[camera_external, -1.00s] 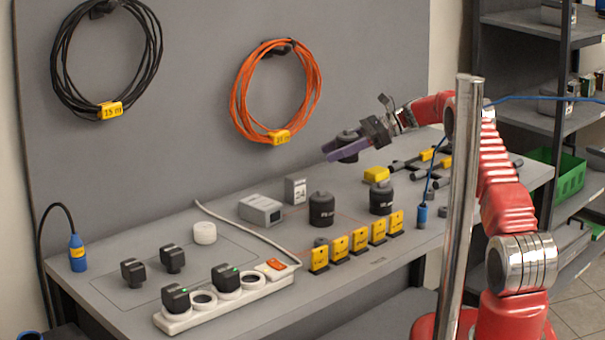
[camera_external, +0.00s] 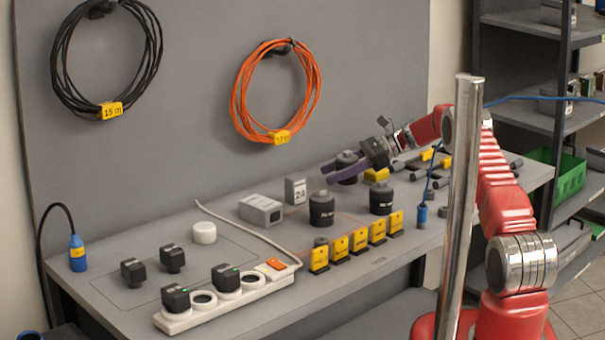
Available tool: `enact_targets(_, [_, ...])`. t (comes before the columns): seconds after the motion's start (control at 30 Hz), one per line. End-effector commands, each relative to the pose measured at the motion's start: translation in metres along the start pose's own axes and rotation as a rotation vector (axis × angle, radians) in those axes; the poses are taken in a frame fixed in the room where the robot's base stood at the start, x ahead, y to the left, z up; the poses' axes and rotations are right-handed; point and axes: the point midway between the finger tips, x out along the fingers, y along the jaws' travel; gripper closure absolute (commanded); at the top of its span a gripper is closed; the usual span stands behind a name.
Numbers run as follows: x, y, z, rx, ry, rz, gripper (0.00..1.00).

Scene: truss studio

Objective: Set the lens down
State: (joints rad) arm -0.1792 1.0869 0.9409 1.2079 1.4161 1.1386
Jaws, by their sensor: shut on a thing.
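My gripper (camera_external: 342,170) has purple fingers and reaches in from the right over the back part of the bench. It is shut around a dark lens (camera_external: 347,158), whose top shows above the fingers and whose base shows just below them. The lens looks upright and low, close to the bench top (camera_external: 232,222). I cannot tell whether its base touches the surface. Two similar black lenses, one at left (camera_external: 321,210) and one at right (camera_external: 381,200), stand on the bench in front of the gripper.
A yellow block (camera_external: 377,174) and dark rods (camera_external: 412,163) lie right of the held lens. A numbered grey box (camera_external: 295,191) and a grey device (camera_external: 261,210) stand to its left. Yellow tags (camera_external: 358,241) line the front. A metal post (camera_external: 461,200) stands before my arm.

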Motion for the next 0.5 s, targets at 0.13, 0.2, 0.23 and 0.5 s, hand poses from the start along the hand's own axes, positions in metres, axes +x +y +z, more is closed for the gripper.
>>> enact_targets(0.13, [0.004, 0.000, -0.009, 0.001, -0.001, 0.000, 0.92])
enact_targets(0.2, [0.007, 0.000, -0.017, 0.000, -0.001, 0.000, 0.92])
enact_targets(0.23, [0.008, 0.000, -0.020, 0.000, -0.001, 0.000, 0.92])
enact_targets(0.5, [0.014, 0.000, -0.033, -0.002, -0.001, -0.001, 0.92])
